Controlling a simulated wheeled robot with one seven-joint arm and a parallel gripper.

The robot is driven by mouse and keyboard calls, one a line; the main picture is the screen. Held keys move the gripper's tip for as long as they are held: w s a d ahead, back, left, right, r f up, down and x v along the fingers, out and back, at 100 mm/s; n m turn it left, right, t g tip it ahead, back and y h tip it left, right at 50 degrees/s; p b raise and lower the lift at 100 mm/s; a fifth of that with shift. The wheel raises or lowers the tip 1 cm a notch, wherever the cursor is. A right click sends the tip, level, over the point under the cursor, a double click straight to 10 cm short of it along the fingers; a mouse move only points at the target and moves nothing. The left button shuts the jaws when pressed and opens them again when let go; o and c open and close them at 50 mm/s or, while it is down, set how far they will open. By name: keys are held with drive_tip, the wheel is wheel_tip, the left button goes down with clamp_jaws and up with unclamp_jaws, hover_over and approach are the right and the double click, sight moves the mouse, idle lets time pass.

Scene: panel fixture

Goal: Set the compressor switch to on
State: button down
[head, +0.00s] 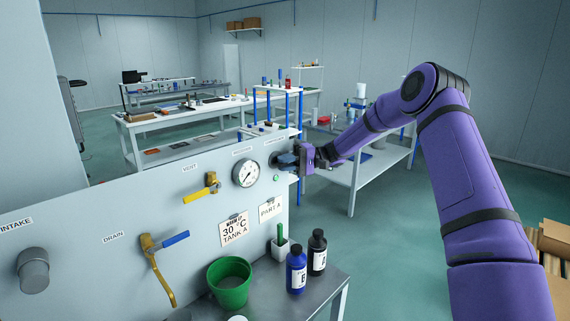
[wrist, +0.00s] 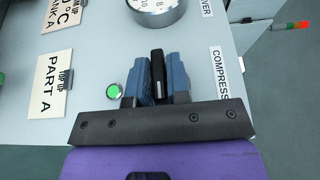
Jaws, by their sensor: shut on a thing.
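The compressor switch (wrist: 158,75) shows in the wrist view as a black handle between my two blue finger pads. My gripper (wrist: 158,84) is shut on it. In the head view my gripper (head: 290,160) is at the right end of the grey panel (head: 120,205) and hides the switch. A label reading "COMPRESS…" (wrist: 217,75) is beside the fingers, partly covered. A green lamp (wrist: 113,91) close to the fingers looks lit; it also shows below the gripper in the head view (head: 276,178). The switch's on and off marks cannot be seen.
The panel also carries a round gauge (head: 246,173), a yellow vent valve (head: 203,188), a drain valve with a blue handle (head: 165,243) and an intake knob (head: 33,270). A green bucket (head: 230,284) and two bottles (head: 297,268) stand on the shelf below. Open floor lies right of the panel.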

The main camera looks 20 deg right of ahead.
idle(0.5)
drive_tip(key=c, duration=1.2)
unclamp_jaws()
drive_tip(key=shift+o, duration=0.2)
drive_tip(key=w+d, duration=0.1)
drive_tip(key=d, duration=0.9)
drive_tip(key=shift+d, duration=0.4)
drive_tip(key=shift+f, duration=0.1)
